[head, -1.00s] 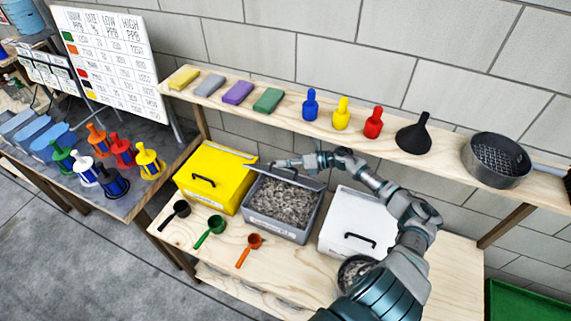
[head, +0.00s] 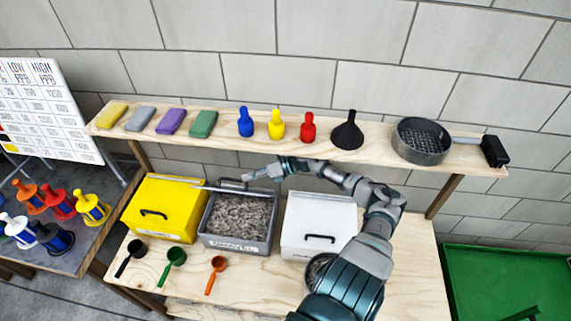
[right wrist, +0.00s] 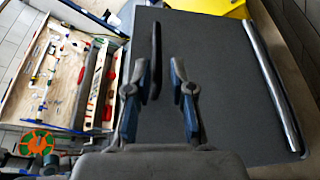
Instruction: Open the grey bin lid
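The grey bin (head: 238,244) stands on the wooden bench between a yellow bin and a white bin. Its top is uncovered and grey granular filling shows inside. Its grey lid (head: 205,188) is raised at the back and seen nearly edge-on. My right gripper (head: 252,176) is at the raised lid, reaching in from the right above the white bin. In the right wrist view the lid (right wrist: 225,110) fills the middle, with its dark handle (right wrist: 155,55) between the parted fingers (right wrist: 158,90). Contact with the handle cannot be told. My left gripper is not in view.
The yellow bin (head: 165,208) and white bin (head: 318,222) are closed. Black (head: 135,248), green (head: 176,255) and orange (head: 218,263) scoops lie in front. A shelf (head: 350,160) holding sponges, bottles, a funnel and a sieve runs behind the bins.

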